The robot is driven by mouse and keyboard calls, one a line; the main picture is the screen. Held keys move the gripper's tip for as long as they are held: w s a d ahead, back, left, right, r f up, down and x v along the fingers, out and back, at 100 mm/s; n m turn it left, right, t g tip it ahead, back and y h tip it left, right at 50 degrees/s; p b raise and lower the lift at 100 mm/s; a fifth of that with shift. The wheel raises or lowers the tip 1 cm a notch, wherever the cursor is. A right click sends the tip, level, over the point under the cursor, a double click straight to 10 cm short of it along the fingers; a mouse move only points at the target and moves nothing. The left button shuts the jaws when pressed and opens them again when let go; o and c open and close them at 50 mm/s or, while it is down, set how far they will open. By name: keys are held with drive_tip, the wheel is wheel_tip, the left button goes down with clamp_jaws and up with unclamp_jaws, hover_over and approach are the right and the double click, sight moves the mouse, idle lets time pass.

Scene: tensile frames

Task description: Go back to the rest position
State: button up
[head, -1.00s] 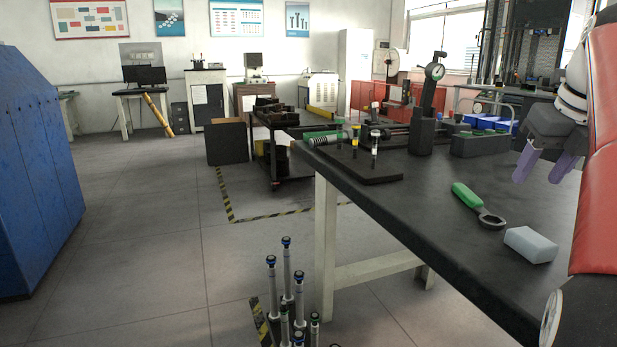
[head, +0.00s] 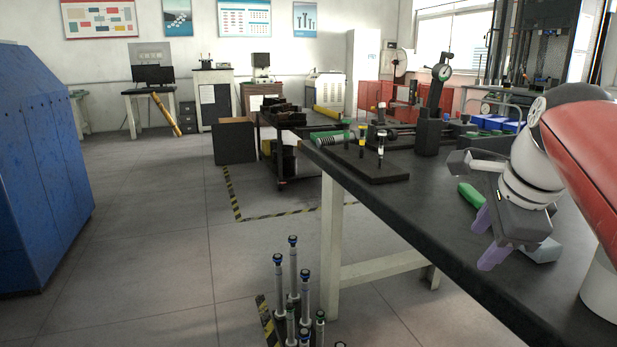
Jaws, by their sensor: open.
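My gripper (head: 487,238) hangs at the right of the head view over the dark workbench (head: 440,245), with its two purple fingers apart and nothing between them. My arm enters from the right edge and bends down to it. A green-handled tool (head: 469,194) lies on the bench behind the gripper; its ring end is hidden by the gripper. A pale grey block (head: 545,250) lies just right of the fingers and is partly covered by the gripper body.
A black plate with small upright pins (head: 375,168) and a dial gauge stand (head: 430,125) sit farther back on the bench. Blue bins (head: 490,122) stand behind. Several rods (head: 293,270) stand upright in front of the bench. A blue cabinet (head: 40,170) is at left; the floor between is open.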

drive_tip(key=s+a+f+n, duration=0.5)
drive_tip(key=s+f+n, duration=0.1)
drive_tip(key=f+n, duration=0.3)
drive_tip(key=s+a+f+n, duration=0.5)
drive_tip(key=f+n, duration=0.4)
drive_tip(key=n, duration=0.2)
drive_tip(key=shift+s+a+f+n+t, duration=0.25)
drive_tip(key=shift+s+f+n+t, duration=0.05)
drive_tip(key=shift+s, duration=0.15)
